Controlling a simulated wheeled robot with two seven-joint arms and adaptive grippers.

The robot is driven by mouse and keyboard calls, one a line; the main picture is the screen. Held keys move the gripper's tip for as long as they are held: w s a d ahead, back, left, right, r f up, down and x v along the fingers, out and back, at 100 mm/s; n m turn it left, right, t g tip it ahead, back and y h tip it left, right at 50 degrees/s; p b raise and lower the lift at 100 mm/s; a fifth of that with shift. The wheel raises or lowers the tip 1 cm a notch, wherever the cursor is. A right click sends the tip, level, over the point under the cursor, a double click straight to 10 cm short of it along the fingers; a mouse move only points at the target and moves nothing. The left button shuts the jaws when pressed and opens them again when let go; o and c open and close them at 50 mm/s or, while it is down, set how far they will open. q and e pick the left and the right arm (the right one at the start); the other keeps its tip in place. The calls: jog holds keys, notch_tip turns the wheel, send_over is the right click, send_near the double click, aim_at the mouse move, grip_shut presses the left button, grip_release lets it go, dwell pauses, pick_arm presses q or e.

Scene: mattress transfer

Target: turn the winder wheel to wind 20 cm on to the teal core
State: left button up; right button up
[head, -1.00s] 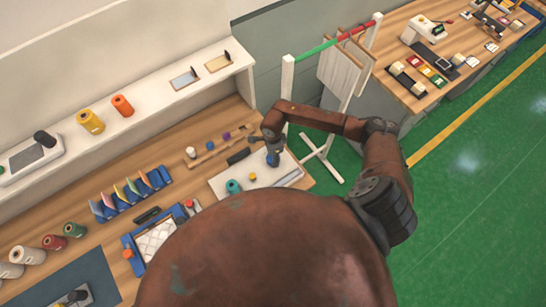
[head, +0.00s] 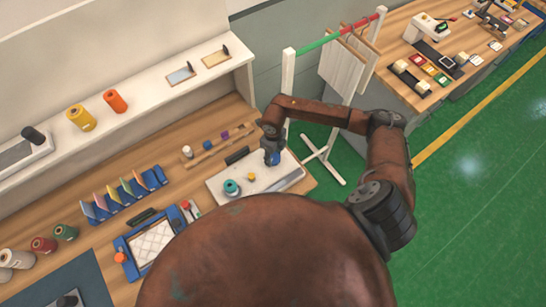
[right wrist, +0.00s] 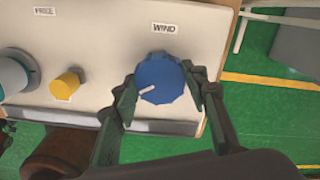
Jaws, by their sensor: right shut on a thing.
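The winder wheel is a blue faceted knob (right wrist: 160,78) on a pale board (right wrist: 105,55), beside a label reading WIND. A short white mark shows on the wheel's lower left. My right gripper (right wrist: 163,88) is shut on the wheel, one finger on each side. In the head view my right gripper (head: 271,152) reaches down over the same board, and the wheel is mostly hidden. The teal core (head: 232,187) stands at the board's left part; it is cut off at the left edge of the right wrist view (right wrist: 12,75).
A small yellow knob (right wrist: 65,86) stands between the core and the wheel, below a FREE label (right wrist: 45,11). A garment rack (head: 330,40) stands just right of the bench. Coloured files (head: 122,195) and a blue-framed tray (head: 150,241) lie left of the board.

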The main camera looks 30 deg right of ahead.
jog(key=m+b, duration=0.1)
jog(key=m, duration=0.4)
jog(key=shift+d+m+b, duration=0.1)
jog(key=shift+m+b, duration=0.2)
jog(key=shift+m, duration=0.1)
jog(key=m+b, duration=0.1)
jog(key=m, duration=1.2)
jog(key=shift+w+d+r, duration=0.1)
jog(key=o, duration=1.2)
jog(key=shift+c, duration=0.2)
